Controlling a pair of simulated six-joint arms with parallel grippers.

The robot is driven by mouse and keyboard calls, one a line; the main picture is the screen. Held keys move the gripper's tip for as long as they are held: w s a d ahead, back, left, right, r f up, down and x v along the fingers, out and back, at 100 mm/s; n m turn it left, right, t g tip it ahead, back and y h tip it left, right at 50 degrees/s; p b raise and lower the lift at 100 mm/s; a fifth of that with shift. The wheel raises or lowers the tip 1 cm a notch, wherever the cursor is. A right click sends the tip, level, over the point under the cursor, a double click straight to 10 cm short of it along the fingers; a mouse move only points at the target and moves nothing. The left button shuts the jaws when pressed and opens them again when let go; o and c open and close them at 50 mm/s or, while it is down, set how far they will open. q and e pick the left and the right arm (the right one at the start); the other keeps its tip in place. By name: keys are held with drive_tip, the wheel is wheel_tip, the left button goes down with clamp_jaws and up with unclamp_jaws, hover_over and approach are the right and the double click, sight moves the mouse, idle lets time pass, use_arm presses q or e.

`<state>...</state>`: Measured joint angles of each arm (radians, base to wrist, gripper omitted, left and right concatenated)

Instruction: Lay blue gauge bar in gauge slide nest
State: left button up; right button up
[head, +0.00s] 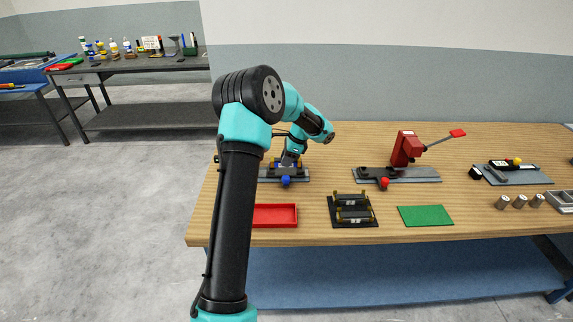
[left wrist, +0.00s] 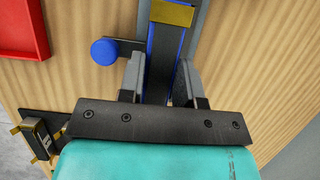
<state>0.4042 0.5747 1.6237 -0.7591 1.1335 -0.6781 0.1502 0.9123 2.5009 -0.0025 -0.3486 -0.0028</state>
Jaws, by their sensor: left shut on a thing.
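The blue gauge bar (left wrist: 163,52) runs lengthwise between the two grey fingers of my left gripper (left wrist: 163,75) in the left wrist view. A brass-coloured piece (left wrist: 172,13) crosses its far end. My left gripper (head: 289,163) is shut on the bar, low over a grey plate fixture with a blue knob (head: 286,180) that looks like the gauge slide nest. The knob also shows beside the bar in the left wrist view (left wrist: 104,51). Whether the bar rests fully in the nest is hidden by the gripper. My right gripper is not in view.
A red tray (head: 293,207) and a black fixture with brass posts (head: 370,223) lie in front. A green mat (head: 425,216) lies right of them. A red lever fixture (head: 406,150) stands to the right, with several metal cylinders (head: 503,201) farther right.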

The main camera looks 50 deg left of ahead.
use_arm(q)
drive_tip(key=shift+w+a, duration=0.45)
drive_tip(key=shift+a, duration=0.1)
drive_tip(key=shift+f, duration=0.15)
drive_tip(key=shift+f, duration=1.65)
drive_tip(key=o, duration=1)
drive_tip(key=shift+f, duration=0.15)
drive_tip(key=v, duration=1.2)
